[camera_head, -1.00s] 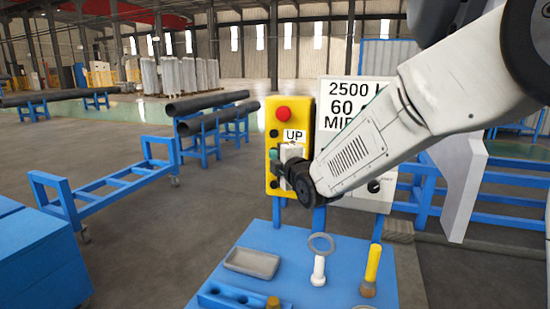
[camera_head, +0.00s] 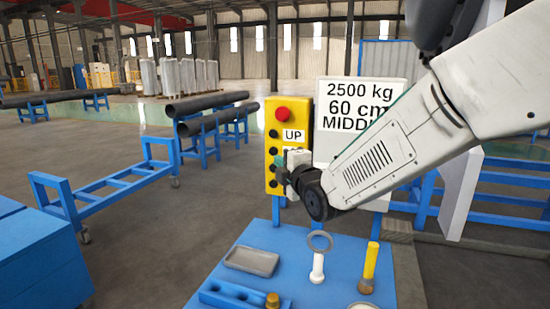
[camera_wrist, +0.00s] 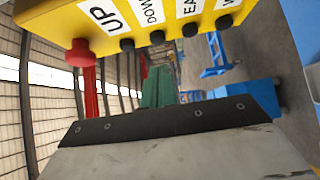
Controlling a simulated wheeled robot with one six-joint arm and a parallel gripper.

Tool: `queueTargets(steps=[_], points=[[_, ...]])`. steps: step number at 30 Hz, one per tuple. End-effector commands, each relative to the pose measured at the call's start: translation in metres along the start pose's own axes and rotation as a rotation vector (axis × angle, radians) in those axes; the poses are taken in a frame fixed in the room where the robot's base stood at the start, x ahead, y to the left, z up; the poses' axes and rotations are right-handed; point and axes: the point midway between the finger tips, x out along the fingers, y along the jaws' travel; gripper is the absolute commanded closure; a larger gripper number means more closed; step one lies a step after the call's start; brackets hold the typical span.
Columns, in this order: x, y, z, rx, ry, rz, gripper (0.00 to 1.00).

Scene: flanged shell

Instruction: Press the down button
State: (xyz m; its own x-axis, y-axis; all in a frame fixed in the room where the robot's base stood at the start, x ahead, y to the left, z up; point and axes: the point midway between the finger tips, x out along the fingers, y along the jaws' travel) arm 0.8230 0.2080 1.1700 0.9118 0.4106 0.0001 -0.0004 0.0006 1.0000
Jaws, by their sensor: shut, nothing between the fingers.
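The yellow control box (camera_head: 271,190) stands upright left of the arm in the head view and spans the top of the wrist view (camera_wrist: 180,18). It has a red button and a column of black buttons with labels. The DOWN button (camera_wrist: 157,37) is the black one beside the DOWN label in the wrist view; in the head view it shows under the UP button (camera_head: 273,150). My gripper (camera_head: 279,164) is shut and empty, its green tip in front of the box slightly below that button. In the wrist view the green fingers (camera_wrist: 157,88) appear apart from the button. The gripper hides the lower labels in the head view.
A white sign (camera_head: 335,95) stands right behind my arm. Below is a blue table (camera_head: 225,275) with a grey tray (camera_head: 251,261), a ring (camera_head: 320,241), a white bolt and a yellow-handled piece. A blue cart (camera_head: 110,185) stands at left.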

Motion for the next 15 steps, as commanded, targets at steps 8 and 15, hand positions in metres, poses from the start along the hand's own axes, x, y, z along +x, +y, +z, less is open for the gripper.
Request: queueTargets(steps=[8,15], points=[[-0.049,0.000,-0.004,-0.001,0.007,0.000,1.00],[-0.059,-0.001,-0.003,-0.001,0.006,-0.001,1.00]])
